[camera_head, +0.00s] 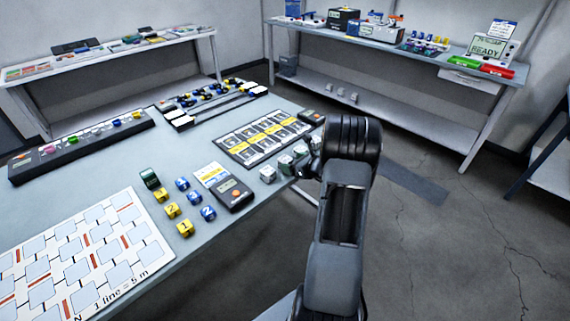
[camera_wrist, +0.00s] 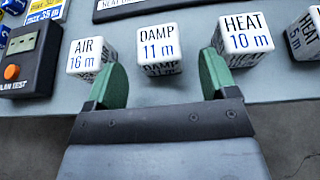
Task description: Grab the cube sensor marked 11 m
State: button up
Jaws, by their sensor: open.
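The cube sensor marked DAMP 11 m (camera_wrist: 160,50) is white with dark and blue print. It stands on the table edge in the wrist view, between and just beyond the two green fingertips of my gripper (camera_wrist: 162,72). The gripper is open, with nothing between its fingers near the palm. The AIR 16 m cube (camera_wrist: 92,57) stands to the left, close to the left finger. The HEAT 10 m cube (camera_wrist: 241,40) stands to the right, close behind the right finger. In the head view the 11 m cube (camera_head: 285,164) is in the row beside my arm, its print too small to read.
Another white cube marked 5 m (camera_wrist: 309,35) is at the right edge of the wrist view. A black tester with an orange button (camera_wrist: 28,62) lies to the left. A card board (camera_head: 262,136) lies behind the cubes. Yellow and blue numbered cubes (camera_head: 172,210) stand further left.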

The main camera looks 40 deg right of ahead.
aim_at(287, 159)
jog(key=shift+p+x, duration=0.35)
jog(key=shift+x, duration=2.5)
jog(key=shift+r, duration=0.2)
jog(key=shift+c, duration=0.4)
jog(key=c, duration=0.9)
jog(key=shift+r, duration=0.15)
